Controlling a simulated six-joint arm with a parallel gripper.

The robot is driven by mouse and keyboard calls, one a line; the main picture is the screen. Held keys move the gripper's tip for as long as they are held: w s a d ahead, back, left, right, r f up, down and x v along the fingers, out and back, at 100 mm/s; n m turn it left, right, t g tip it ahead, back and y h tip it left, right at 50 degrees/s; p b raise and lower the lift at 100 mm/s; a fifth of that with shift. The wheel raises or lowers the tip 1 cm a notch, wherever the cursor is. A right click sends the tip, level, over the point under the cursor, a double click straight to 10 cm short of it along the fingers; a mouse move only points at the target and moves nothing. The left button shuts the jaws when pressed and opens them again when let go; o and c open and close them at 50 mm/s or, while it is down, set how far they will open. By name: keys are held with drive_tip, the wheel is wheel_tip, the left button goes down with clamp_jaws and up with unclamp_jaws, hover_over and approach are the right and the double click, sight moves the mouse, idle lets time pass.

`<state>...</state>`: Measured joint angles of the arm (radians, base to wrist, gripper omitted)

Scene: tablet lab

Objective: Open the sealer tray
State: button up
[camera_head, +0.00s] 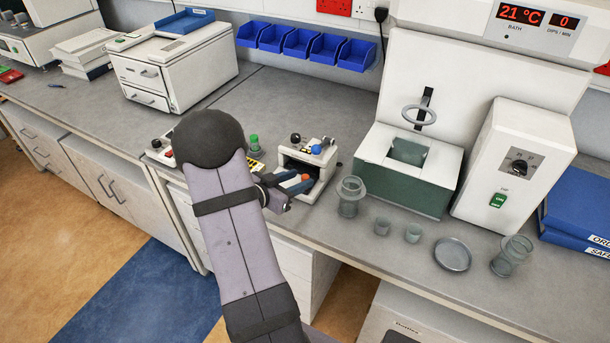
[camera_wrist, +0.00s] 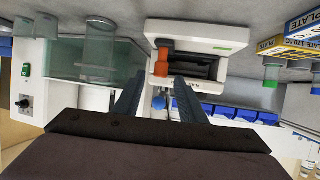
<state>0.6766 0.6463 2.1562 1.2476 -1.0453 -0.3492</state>
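The sealer (camera_head: 308,160) is a small white box-shaped machine with a dark front opening, on the bench in front of my gripper (camera_head: 297,184). It also shows upside down in the wrist view (camera_wrist: 200,35). An orange handle (camera_wrist: 161,62) sticks out at the sealer's opening; a bit of it shows in the head view (camera_head: 305,177). My gripper's two fingers (camera_wrist: 160,80) are apart, with the orange handle between or just beyond their tips. I see a gap on each side of the handle. The tray itself is mostly hidden in the dark opening.
Glass beakers (camera_head: 350,196) and a shallow dish (camera_head: 453,254) stand right of the sealer, near the dipping bath (camera_head: 410,165). A green-capped bottle (camera_head: 254,145) is to its left. Blue bins (camera_head: 300,44) line the back wall. The bench's front edge is close.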

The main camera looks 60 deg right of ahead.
sight(304, 178)
drive_tip(key=shift+p+x, duration=0.4)
drive_tip(key=shift+x, duration=1.6)
clamp_jaws()
